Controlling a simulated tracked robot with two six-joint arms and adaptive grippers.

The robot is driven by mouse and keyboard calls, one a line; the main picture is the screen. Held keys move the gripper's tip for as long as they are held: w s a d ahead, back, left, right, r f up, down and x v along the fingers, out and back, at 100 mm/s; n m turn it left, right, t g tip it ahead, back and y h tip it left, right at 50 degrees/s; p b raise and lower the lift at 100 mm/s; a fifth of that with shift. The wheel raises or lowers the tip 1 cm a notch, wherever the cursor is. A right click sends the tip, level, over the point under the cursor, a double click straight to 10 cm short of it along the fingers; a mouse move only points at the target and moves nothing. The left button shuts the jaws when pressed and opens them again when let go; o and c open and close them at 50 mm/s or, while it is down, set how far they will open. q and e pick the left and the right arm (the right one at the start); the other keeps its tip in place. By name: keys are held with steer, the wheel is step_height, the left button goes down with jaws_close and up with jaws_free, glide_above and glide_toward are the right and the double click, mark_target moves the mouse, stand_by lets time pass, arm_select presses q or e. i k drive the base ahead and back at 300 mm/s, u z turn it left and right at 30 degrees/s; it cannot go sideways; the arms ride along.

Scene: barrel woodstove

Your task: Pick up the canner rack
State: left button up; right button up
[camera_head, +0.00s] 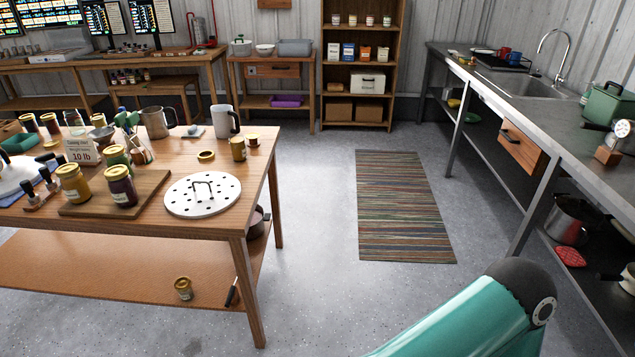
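The canner rack (190,207) is a round white disc with several small dark holes and a thin wire handle standing up at its middle. It lies flat near the front right corner of the wooden table (222,225), just right of a wooden board with jars. Nothing covers it. Neither of my grippers shows. Only a teal link of one of my arms, with a dark joint, shows at the bottom right, well apart from the rack.
The wooden board (78,208) holds several lidded jars. A gold lid ring (206,156), a jar (238,149) and a white pitcher (224,121) stand behind the rack. The floor around the striped rug (405,205) is clear. A steel counter (570,130) runs along the right.

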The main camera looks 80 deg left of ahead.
mark_target(208, 193)
steer(key=u, duration=0.35)
steer(key=i, duration=0.25)
steer(key=u, duration=2.2)
steer(key=i, duration=0.2)
steer(key=u, duration=1.5)
steer(key=k, duration=0.4)
steer(key=u, duration=0.6)
steer(key=i, duration=1.15)
steer(key=z, duration=0.4)
steer(key=i, duration=0.65)
steer(key=z, duration=0.25)
